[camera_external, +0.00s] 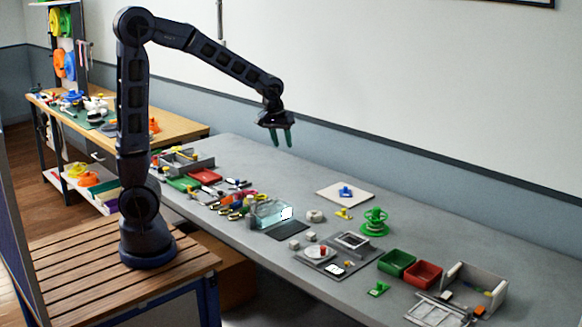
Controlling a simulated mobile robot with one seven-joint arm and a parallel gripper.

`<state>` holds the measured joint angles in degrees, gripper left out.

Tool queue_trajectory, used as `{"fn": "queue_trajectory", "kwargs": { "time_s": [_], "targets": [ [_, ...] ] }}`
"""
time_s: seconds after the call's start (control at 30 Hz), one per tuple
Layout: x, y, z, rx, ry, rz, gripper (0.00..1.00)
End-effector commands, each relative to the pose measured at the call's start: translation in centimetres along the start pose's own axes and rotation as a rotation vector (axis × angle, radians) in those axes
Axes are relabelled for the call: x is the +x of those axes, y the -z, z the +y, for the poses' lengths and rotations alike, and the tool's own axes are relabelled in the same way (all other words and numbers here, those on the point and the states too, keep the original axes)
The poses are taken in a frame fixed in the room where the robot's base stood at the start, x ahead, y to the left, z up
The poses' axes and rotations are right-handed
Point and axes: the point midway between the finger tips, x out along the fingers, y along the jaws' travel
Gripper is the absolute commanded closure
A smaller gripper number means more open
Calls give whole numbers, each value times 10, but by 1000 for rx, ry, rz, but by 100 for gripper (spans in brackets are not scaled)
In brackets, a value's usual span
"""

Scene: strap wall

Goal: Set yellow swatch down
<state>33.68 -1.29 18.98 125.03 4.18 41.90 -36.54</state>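My gripper (283,141) hangs from the arm's end, high above the far side of the grey table (225,155). Its two green fingers point down and stand apart, with nothing visible between them. I cannot make out for certain which thing is the yellow swatch. A small yellow piece (343,213) lies on the table in front of a pale board (346,195), right of and below the gripper in the picture.
A green reel (374,222), a green bin (396,262), a red bin (423,274) and a grey open bin (484,276) stand at the right. A clear box (270,214) and several tools are at the left. The far side of the table is mostly clear.

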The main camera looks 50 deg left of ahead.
Motion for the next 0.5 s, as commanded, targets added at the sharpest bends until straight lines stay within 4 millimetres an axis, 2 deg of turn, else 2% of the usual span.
{"fn": "queue_trajectory", "kwargs": {
  "time_s": [0.03,0.2,0.5],
  "targets": [
    [-13,-5,-14,6,-13,2,62],
    [-47,-26,-53,53,-42,9,62],
    [-98,-76,-116,150,-69,49,62]
  ]
}}
